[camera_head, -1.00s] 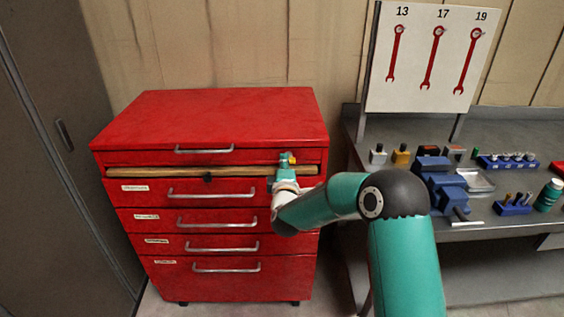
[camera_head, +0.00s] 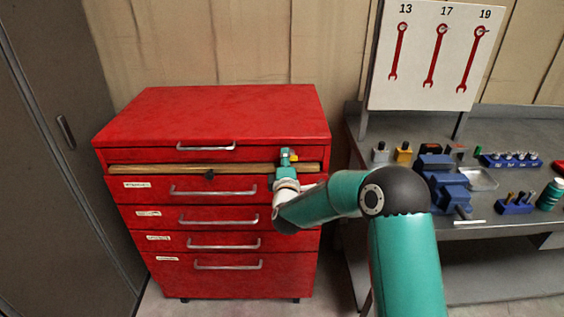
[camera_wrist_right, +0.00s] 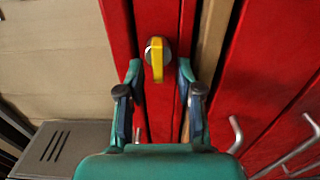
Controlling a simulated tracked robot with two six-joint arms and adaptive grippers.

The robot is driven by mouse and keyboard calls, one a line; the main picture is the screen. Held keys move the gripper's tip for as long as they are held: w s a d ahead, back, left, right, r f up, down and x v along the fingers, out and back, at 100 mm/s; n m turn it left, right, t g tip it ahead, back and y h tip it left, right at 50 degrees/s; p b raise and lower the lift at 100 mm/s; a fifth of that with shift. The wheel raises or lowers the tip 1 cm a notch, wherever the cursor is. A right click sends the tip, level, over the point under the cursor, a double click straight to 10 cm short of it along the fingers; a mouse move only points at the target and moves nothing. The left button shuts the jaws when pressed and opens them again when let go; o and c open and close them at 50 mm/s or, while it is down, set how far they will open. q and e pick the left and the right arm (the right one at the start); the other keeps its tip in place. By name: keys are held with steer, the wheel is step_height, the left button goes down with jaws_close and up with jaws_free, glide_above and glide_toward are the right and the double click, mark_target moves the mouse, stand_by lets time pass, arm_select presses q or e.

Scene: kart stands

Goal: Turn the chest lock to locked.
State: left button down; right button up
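The red tool chest (camera_head: 215,115) stands at the left in the head view. Its lock, a round metal face with a yellow handle (camera_wrist_right: 156,60), is on the upper front panel. The yellow handle is upright in the right wrist view and partly visible in the head view (camera_head: 295,157). My right gripper (camera_head: 287,154) is at the lock. In the right wrist view this gripper (camera_wrist_right: 158,70) is open, with one finger on each side of the handle and a gap to both. My left gripper is out of view.
Drawers with metal handles (camera_head: 213,191) lie below the lock. At the right is a grey workbench (camera_head: 400,190) with a blue vise (camera_head: 445,187) and small tools. A wrench board (camera_head: 425,60) stands behind it. A grey cabinet (camera_head: 50,150) is at the left.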

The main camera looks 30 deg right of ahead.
steer(key=v, duration=1.2)
steer(key=shift+f, duration=0.15)
